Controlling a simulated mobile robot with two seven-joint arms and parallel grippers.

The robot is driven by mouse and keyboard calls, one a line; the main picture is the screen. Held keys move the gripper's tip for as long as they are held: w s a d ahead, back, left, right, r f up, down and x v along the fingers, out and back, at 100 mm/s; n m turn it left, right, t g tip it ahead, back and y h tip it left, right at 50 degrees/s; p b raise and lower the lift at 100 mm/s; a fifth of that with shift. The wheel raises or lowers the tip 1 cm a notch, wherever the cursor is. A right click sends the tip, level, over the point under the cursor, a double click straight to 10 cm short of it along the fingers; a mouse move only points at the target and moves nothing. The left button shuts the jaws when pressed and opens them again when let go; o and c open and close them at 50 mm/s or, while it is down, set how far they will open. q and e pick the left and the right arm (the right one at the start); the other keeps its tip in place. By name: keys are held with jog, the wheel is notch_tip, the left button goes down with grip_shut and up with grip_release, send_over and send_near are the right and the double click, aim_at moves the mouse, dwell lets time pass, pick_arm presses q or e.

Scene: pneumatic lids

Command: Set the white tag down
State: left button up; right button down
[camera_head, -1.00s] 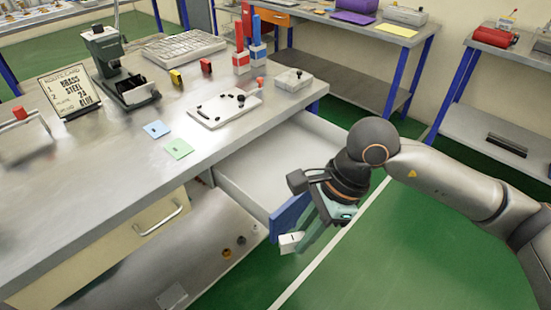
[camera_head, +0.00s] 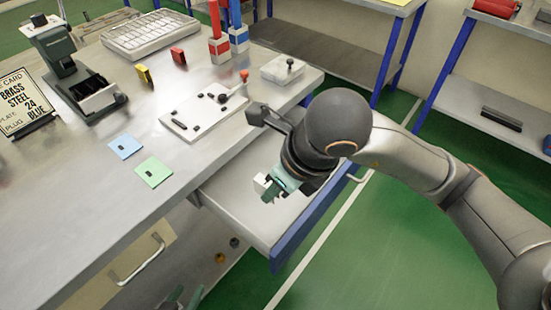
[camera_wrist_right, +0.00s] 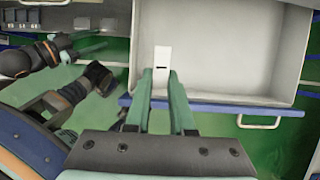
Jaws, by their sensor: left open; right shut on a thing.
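The white tag (camera_head: 261,183) is held at the tips of my right gripper (camera_head: 274,188), over the open drawer (camera_head: 228,208). In the right wrist view the tag (camera_wrist_right: 162,58) is a white rectangle with a small dark slot, between the green fingertips (camera_wrist_right: 163,74) and in front of the pale drawer floor (camera_wrist_right: 235,60). I cannot tell its exact height above the floor. My left gripper (camera_head: 184,297) shows only its green fingers at the bottom edge, apart and empty. It also shows at the upper left of the right wrist view (camera_wrist_right: 90,52).
The drawer's blue front (camera_head: 310,215) stands out from the workbench. On the bench lie a blue tag (camera_head: 125,145), a green tag (camera_head: 153,172), a white board with dark parts (camera_head: 205,110) and a white box (camera_head: 291,70). A route card (camera_head: 25,102) stands at left.

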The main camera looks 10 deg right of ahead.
jog(key=w+d+f, duration=0.2)
jog(key=w, duration=0.1)
jog(key=w+d+f, duration=0.2)
jog(key=w+f, duration=0.1)
jog(key=w+d+f, duration=0.2)
jog(key=w, duration=0.1)
jog(key=shift+d+f, duration=0.4)
jog(key=shift+w+d+f, duration=0.3)
jog(key=shift+w+f, duration=0.25)
jog(key=shift+f, duration=0.15)
jog(key=shift+w+d+f, duration=0.1)
jog(key=shift+w+f, duration=0.05)
jog(key=shift+f, duration=1.55)
jog(key=shift+f+b, duration=0.15)
jog(key=shift+b, duration=0.2)
jog(key=c, duration=0.8)
grip_release()
jog(key=p+v, duration=0.1)
jog(key=v, duration=1.1)
